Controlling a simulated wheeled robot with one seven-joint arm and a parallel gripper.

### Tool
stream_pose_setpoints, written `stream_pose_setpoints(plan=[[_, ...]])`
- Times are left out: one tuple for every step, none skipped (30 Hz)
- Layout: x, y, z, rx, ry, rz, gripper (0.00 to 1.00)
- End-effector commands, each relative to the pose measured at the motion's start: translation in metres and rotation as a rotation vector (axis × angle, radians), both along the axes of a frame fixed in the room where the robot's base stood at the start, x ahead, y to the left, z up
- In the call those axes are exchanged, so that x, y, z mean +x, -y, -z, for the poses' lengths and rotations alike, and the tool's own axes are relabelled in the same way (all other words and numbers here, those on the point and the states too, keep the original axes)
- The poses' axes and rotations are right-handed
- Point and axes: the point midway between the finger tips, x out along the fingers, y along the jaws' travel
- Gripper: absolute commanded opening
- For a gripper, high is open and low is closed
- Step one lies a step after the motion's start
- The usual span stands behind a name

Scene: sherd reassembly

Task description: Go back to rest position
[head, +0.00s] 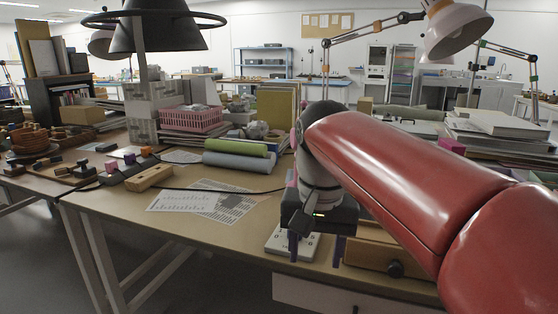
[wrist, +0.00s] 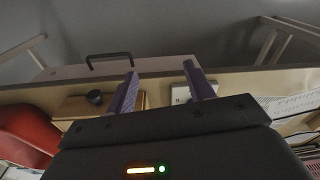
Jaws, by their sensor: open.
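My gripper (head: 315,252) hangs at the table's front edge, pointing down, at the end of my red arm. Its two purple fingers are apart, with nothing visible between them; the wrist view also shows the open gripper (wrist: 160,72). A small white device (head: 280,241) lies on the table (head: 120,205) just behind and beside the fingers, partly hidden; it also shows in the wrist view (wrist: 180,95). I cannot tell whether the fingers touch it.
A wooden box (head: 355,254) with a dark knob (head: 395,269) stands right of my gripper. A wooden block (head: 149,178), rolled mats (head: 240,160), a pink basket (head: 190,119) and a lamp (head: 455,30) stand farther back. The table around the sheets is mostly clear.

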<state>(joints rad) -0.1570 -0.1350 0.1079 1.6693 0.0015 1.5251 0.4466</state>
Motion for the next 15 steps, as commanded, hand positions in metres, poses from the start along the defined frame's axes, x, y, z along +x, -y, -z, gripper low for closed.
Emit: stream_pose_setpoints(plan=[[-0.006, 0.006, 0.003, 0.000, 0.015, -0.003, 0.53], [-0.009, 0.009, 0.005, 0.001, 0.026, -0.008, 0.53], [-0.013, 0.013, 0.008, 0.001, 0.042, -0.014, 0.53], [-0.017, 0.016, 0.011, 0.000, 0.054, -0.021, 0.53], [-0.020, 0.020, 0.014, 0.001, 0.067, -0.025, 0.53], [-0.026, 0.025, 0.018, 0.000, 0.086, -0.033, 0.53], [-0.030, 0.029, 0.021, 0.000, 0.101, -0.038, 0.53], [-0.035, 0.034, 0.026, -0.002, 0.116, -0.045, 0.53], [-0.042, 0.040, 0.032, -0.003, 0.139, -0.054, 0.53], [-0.047, 0.044, 0.037, -0.004, 0.157, -0.061, 0.53], [-0.054, 0.049, 0.043, -0.007, 0.177, -0.070, 0.53], [-0.063, 0.056, 0.052, -0.010, 0.208, -0.082, 0.53], [-0.070, 0.062, 0.059, -0.015, 0.232, -0.091, 0.53], [-0.077, 0.067, 0.067, -0.018, 0.256, -0.101, 0.53], [-0.086, 0.074, 0.078, -0.025, 0.287, -0.114, 0.53]])
